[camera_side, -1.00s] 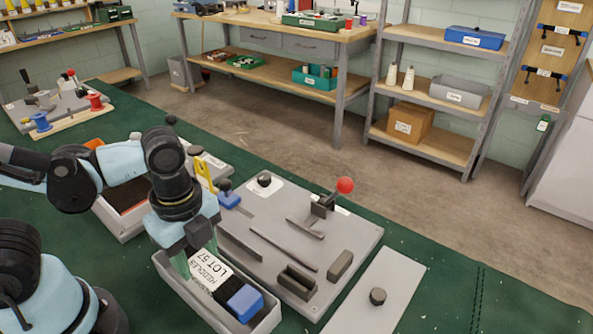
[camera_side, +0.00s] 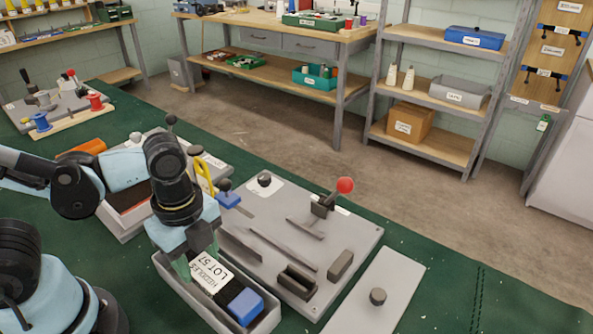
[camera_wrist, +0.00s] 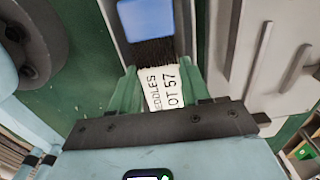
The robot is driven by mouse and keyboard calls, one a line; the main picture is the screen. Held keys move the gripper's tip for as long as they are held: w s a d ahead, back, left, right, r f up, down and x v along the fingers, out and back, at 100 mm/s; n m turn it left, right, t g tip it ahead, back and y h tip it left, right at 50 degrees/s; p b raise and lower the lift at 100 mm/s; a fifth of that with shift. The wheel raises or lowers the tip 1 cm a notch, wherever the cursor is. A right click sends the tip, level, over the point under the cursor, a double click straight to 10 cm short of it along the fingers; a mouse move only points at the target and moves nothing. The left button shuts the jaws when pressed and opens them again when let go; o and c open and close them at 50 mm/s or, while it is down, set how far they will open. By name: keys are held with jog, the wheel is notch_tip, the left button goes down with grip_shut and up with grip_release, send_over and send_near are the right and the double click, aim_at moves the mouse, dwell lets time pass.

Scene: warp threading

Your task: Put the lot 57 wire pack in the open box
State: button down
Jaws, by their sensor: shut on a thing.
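The lot 57 pack (camera_side: 229,287) has a white "HEDDLES LOT 57" label, dark bristle-like wires and a blue end. My gripper (camera_side: 188,268) is shut on its labelled end. The wrist view shows the pack (camera_wrist: 155,55) between my green fingers (camera_wrist: 160,92), its blue end pointing away. The pack lies lengthwise within the outline of the long grey open box (camera_side: 195,309), between its side walls. I cannot tell whether it touches the box's floor.
A grey fixture plate (camera_side: 345,236) with a red-knobbed lever (camera_side: 345,185), slots and blocks stands close right of the box. A flat grey plate with a dark knob (camera_side: 377,296) is further right. A grey tray with dark contents (camera_side: 130,208) stands behind my arm.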

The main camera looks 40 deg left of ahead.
jog(key=shift+c, duration=2.3)
grip_release()
jog(key=shift+o, duration=0.3)
jog(key=shift+o, duration=1.3)
jog(key=shift+r, duration=0.1)
jog(key=shift+r, duration=3.4)
